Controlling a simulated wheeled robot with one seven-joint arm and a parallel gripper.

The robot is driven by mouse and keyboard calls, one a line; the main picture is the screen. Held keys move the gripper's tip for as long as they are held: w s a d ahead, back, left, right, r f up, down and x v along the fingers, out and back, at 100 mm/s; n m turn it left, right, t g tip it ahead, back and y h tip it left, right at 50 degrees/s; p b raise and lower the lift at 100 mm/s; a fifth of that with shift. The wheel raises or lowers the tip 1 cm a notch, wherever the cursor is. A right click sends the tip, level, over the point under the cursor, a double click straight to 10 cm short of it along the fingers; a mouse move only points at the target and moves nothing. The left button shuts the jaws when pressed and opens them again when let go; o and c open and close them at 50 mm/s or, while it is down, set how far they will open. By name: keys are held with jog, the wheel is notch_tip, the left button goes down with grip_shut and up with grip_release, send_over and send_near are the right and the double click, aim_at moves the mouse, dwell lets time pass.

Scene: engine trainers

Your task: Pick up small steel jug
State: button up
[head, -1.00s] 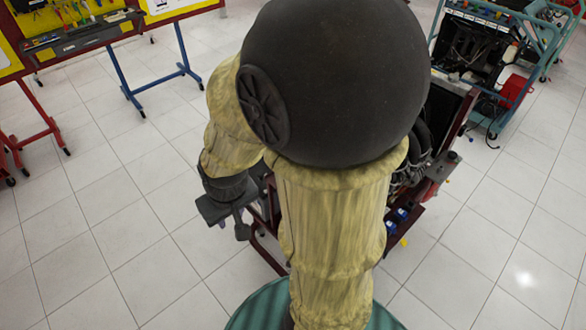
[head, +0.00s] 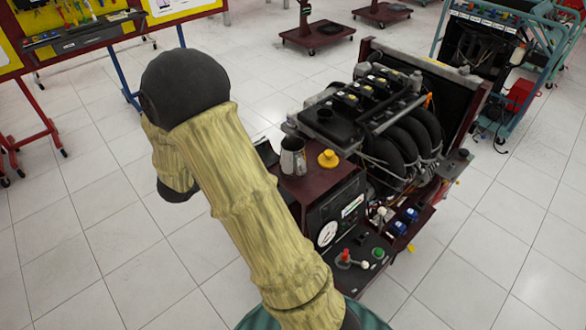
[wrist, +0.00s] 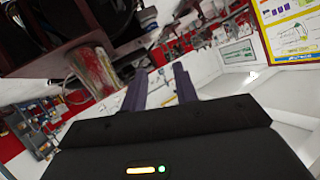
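The small steel jug (head: 293,157) stands upright on the dark red top panel (head: 315,185) of the engine trainer, left of a yellow cap. In the wrist view the jug (wrist: 92,72) shows left of my fingers, against a dark red surface above it. My gripper (wrist: 159,82) has its two dark fingers apart with nothing between them. It is beside the jug and not touching it. In the head view my arm hides most of the gripper.
The yellow cap (head: 328,158) is close to the jug's right. The black engine (head: 385,110) rises behind them, and a gauge panel (head: 340,215) is in front. Tool boards on stands (head: 75,40) are at the far left. The white tiled floor at left is clear.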

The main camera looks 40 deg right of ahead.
aim_at(295, 161)
jog(key=s+f+m+g+h+b, duration=0.3)
jog(key=s+f+m+g+h, duration=0.2)
jog(key=s+g, duration=0.5)
jog(key=shift+s+d+f+m+g+h+b, duration=0.2)
jog(key=shift+d+f+m+g+h+b, duration=0.15)
jog(key=shift+m+g+h, duration=0.3)
jog(key=p+x, duration=0.1)
jog(key=x, duration=1.1)
jog(key=shift+d, duration=0.15)
